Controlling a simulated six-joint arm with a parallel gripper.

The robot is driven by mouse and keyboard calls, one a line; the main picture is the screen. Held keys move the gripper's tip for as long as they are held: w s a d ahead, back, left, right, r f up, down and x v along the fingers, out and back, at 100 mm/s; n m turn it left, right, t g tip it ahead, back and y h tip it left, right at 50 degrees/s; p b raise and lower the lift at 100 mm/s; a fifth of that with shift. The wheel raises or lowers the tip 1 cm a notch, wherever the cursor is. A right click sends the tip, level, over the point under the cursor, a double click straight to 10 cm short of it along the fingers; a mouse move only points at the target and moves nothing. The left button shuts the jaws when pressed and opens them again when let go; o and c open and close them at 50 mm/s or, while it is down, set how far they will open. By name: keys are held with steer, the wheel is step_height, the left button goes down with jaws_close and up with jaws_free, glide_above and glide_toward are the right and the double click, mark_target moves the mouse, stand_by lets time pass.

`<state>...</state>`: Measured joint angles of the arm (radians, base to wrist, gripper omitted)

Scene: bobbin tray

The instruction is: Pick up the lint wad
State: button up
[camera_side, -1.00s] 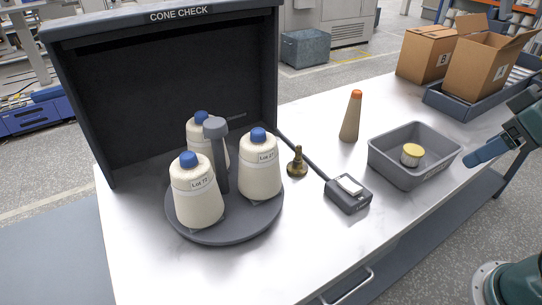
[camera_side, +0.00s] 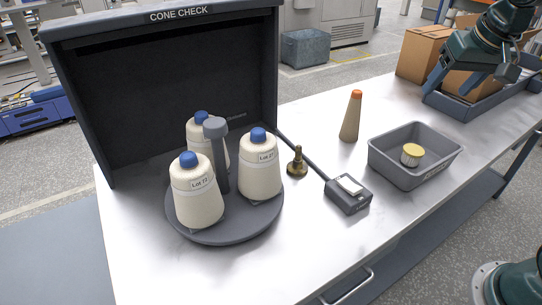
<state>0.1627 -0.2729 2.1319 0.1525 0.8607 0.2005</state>
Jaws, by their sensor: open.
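I cannot make out a lint wad in the side view. My gripper (camera_side: 450,88) is at the upper right, pointing down in front of the cardboard boxes. Its two blue-grey fingers are apart and nothing shows between them. A grey tray (camera_side: 385,167) lies on the table in front of and below my gripper. It holds a small white ribbed piece with a yellow top (camera_side: 412,153); the inner near side of the tray is partly hidden.
A tan cone with an orange tip (camera_side: 350,118), a brass weight (camera_side: 297,164) and a dark device (camera_side: 348,196) stand left of the tray. Several white thread cones (camera_side: 259,172) stand on a round grey base under a dark hood (camera_side: 160,95). Cardboard boxes (camera_side: 422,55) sit at the back right.

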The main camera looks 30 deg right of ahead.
steer(key=w+d+f+m+g+h, duration=0.1)
steer(key=w+d+f+m, duration=0.2)
steer(key=w+d, duration=0.35)
steer(key=w+d+f+m+g+h, duration=0.1)
steer(key=w+d+f+m, duration=0.15)
steer(key=w+d, duration=0.4)
steer(key=w+d+f+m+g, duration=0.2)
steer(key=d+f+m, duration=0.3)
steer(key=d+f, duration=0.6)
steer(key=w+d, duration=0.1)
steer(key=d, duration=0.3)
steer(key=shift+f+m+h, duration=0.15)
steer(key=shift+m+h, duration=0.15)
steer(key=shift+m, duration=0.05)
steer(key=shift+w, duration=0.1)
steer(key=shift+x, duration=4.25)
steer(key=shift+f, duration=0.15)
steer(key=shift+x, duration=2.45)
steer(key=shift+d, duration=0.1)
